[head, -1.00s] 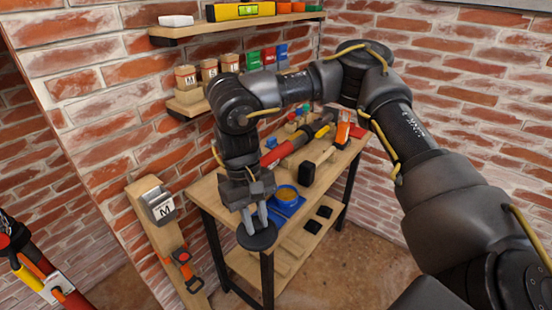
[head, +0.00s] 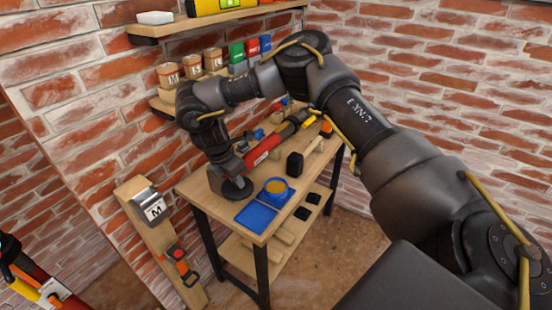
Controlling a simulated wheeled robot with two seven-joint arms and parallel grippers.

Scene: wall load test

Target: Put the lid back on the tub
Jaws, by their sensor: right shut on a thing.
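The tub (head: 265,194) is a round blue pot, open at the top, with orange-yellow contents showing; it stands on the workbench (head: 218,212). The lid (head: 238,191) is a dark round disc, left of the tub and apart from it. My right gripper (head: 233,178) is shut on the lid, fingers pointing down, and holds it at or just above the bench top; I cannot tell whether it touches. The fingers are small and partly hidden by the wrist.
A flat blue square (head: 255,216) lies in front of the tub. A black block (head: 294,164) and a red tube (head: 262,152) are behind it. Wall shelves (head: 160,104) hold jars and boxes. A post (head: 150,225) with a box marked M stands left.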

